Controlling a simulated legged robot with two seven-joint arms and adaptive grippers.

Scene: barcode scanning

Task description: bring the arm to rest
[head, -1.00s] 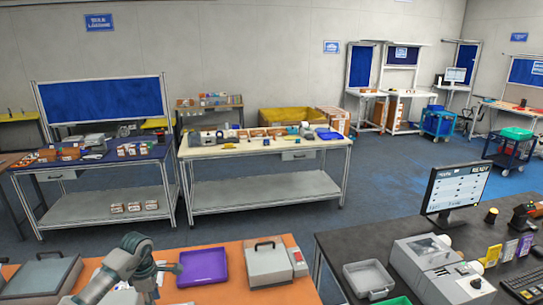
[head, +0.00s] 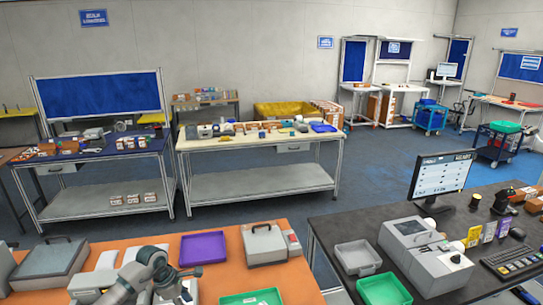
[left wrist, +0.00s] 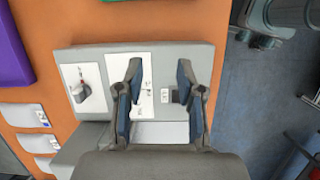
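My left arm (head: 150,272) reaches in over the orange table at the lower left of the head view. In the left wrist view my left gripper (left wrist: 160,82) has its two fingers apart with nothing between them. It is above a grey device (left wrist: 85,60) with white label panels near the table's edge. In the head view the fingertips are not clear. I see no right gripper in either view.
The orange table (head: 220,283) carries a purple tray (head: 205,247), a green tray (head: 252,297) and a grey case (head: 265,245) with a handle. The dark table holds a grey machine (head: 425,250), a monitor (head: 441,178) and a green tray (head: 384,289).

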